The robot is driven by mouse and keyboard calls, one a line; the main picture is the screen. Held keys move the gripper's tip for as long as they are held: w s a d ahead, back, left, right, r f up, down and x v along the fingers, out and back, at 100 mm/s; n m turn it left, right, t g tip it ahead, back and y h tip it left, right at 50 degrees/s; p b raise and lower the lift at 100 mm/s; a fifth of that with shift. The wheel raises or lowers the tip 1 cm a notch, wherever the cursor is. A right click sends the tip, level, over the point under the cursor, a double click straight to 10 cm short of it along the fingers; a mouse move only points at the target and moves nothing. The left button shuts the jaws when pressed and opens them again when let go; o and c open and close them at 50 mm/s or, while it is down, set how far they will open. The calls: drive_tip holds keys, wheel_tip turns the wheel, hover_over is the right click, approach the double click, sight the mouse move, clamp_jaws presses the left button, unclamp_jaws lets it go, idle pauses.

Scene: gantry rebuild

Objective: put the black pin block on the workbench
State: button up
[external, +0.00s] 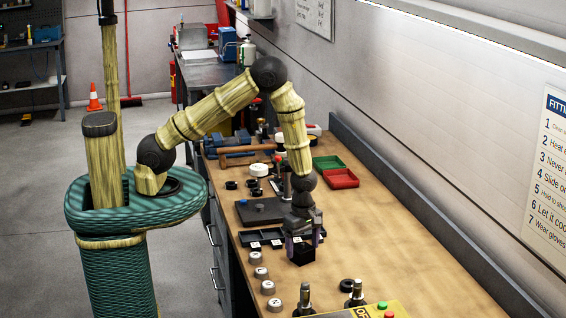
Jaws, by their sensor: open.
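The black pin block (302,257) is a small dark block at the front-middle of the wooden workbench (410,255). It appears to sit on the bench top, though its underside is hard to make out. My gripper (303,243) points down right over it, with its purple fingers open at either side of the block's upper part. Whether the fingers touch the block cannot be told. The gripper hides the block's top.
A black compartment tray (262,237) lies just left of the block, with a dark plate (262,211) behind it. Grey round knobs (268,287) line the front edge. Metal fittings (305,298) and a yellow control box (372,311) stand nearer. Red (340,179) and green trays (328,162) lie behind. The bench's right side is clear.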

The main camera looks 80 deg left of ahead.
sight(301, 247)
wheel_tip(301, 247, up, 11)
drive_tip(key=b, duration=0.2)
idle(0.3)
idle(0.4)
drive_tip(key=s+a+r+m+t, duration=0.1)
drive_tip(key=s+a+r+m, duration=0.3)
drive_tip(key=m, duration=0.7)
drive_tip(key=s+a+r+m+t, duration=0.1)
drive_tip(key=s+a+r+m, duration=0.4)
drive_tip(key=m, duration=0.6)
drive_tip(key=s+a, duration=0.2)
drive_tip(key=shift+a+t, duration=0.3)
drive_tip(key=shift+a, duration=0.1)
drive_tip(key=shift+r, duration=0.1)
